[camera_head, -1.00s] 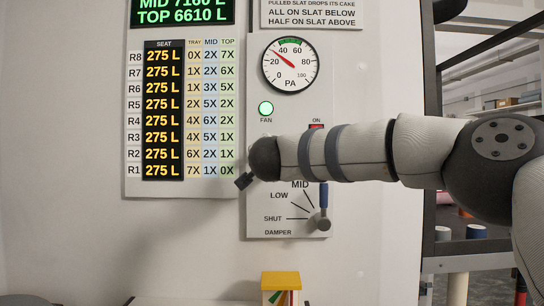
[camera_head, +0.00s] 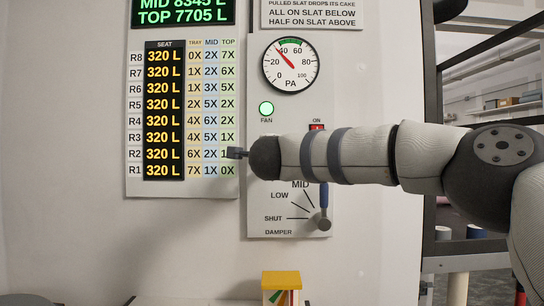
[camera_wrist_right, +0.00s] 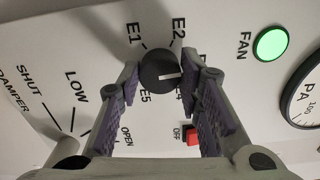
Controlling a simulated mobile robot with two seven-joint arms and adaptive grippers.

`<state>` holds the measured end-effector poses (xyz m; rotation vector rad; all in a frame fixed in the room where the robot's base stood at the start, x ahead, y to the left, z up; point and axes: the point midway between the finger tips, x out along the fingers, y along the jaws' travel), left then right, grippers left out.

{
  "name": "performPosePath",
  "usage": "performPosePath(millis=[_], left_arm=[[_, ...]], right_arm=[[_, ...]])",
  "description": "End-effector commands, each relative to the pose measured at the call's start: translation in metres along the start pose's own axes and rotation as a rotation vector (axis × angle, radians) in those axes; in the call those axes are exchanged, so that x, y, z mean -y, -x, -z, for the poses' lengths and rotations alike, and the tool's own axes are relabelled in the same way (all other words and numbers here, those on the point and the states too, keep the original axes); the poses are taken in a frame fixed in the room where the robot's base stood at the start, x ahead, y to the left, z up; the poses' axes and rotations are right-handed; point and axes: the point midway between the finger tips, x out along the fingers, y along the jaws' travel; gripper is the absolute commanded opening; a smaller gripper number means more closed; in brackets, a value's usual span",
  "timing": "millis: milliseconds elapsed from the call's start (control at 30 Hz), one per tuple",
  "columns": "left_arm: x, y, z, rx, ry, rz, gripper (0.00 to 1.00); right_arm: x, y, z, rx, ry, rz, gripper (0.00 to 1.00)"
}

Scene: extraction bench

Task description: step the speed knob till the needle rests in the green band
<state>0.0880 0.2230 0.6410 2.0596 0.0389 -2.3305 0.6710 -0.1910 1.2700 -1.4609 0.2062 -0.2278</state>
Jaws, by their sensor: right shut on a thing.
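The black speed knob (camera_wrist_right: 157,72) sits on the white panel among the labels E1, E2, E4 and E5. Its white mark points right in the wrist view, toward a spot between E2 and E4 covered by a finger. My right gripper (camera_wrist_right: 171,73) is shut on the knob, a finger on each side. In the head view my right forearm hides the knob and fingers. The round PA gauge (camera_head: 290,75) shows its red needle pointing up and left, a little under 40, close to the left end of the green band (camera_head: 290,42). My left gripper is out of view.
A lit green fan lamp (camera_head: 266,108) and a red switch (camera_head: 317,127) are above my arm. The damper lever (camera_head: 323,197) with a blue grip is just below it. A seat board (camera_head: 134,190) hangs left. A yellow-topped box (camera_head: 281,279) stands below.

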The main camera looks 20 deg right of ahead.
Motion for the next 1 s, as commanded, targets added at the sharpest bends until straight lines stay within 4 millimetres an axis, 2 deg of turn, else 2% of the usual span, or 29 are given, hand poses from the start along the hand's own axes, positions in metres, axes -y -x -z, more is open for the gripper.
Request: performPosePath(millis=[300, 767, 800, 900, 1000], left_arm=[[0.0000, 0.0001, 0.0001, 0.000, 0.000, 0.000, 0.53], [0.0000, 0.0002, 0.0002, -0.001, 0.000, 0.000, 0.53], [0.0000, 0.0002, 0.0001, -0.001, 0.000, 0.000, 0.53], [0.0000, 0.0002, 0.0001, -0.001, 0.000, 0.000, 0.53], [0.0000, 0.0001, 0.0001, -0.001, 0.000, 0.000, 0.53]], right_arm=[[0.0014, 0.0003, -0.0006, 0.002, -0.087, 0.002, 0.05], [0.0020, 0.0005, -0.0007, 0.003, -0.098, 0.003, 0.05], [0.0020, 0.0005, -0.0007, 0.003, -0.098, 0.003, 0.35], [0.0019, 0.0005, -0.0006, 0.002, -0.098, 0.003, 0.53], [0.0016, 0.0004, -0.0005, 0.002, -0.097, 0.002, 0.53]])
